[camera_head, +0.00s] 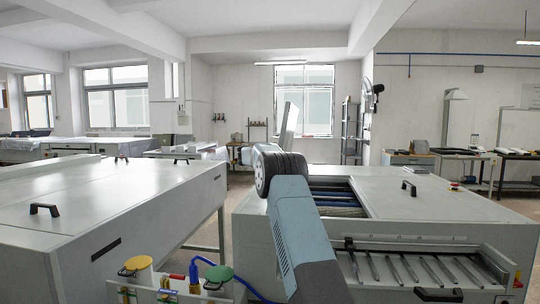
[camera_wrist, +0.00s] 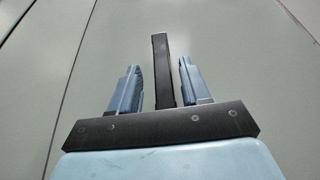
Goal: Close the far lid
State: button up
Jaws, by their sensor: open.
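The plate processor (camera_head: 450,212) stands at the right in the head view, with an opening in its top that shows dark rollers (camera_head: 337,204). A pale, narrow panel (camera_head: 290,122) stands raised and tilted behind my arm; it looks like the far lid, open. In the wrist view a black bar handle (camera_wrist: 160,50) lies on a flat grey-green panel (camera_wrist: 240,60). My gripper (camera_wrist: 158,66) is open, with one blue finger on each side of the handle and a gap on both sides. My arm hides the gripper in the head view.
A closed part of the top with a black handle (camera_head: 409,187) lies right of the opening. A slotted tray (camera_head: 420,268) is at the front. Another white machine (camera_head: 110,205) stands left, across a gap. Yellow-lidded (camera_head: 135,265) and green-lidded (camera_head: 218,275) containers sit low in front.

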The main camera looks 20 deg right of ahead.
jog(key=shift+x, duration=0.75)
jog(key=shift+c, duration=0.3)
grip_shut()
jog(key=shift+f, duration=0.1)
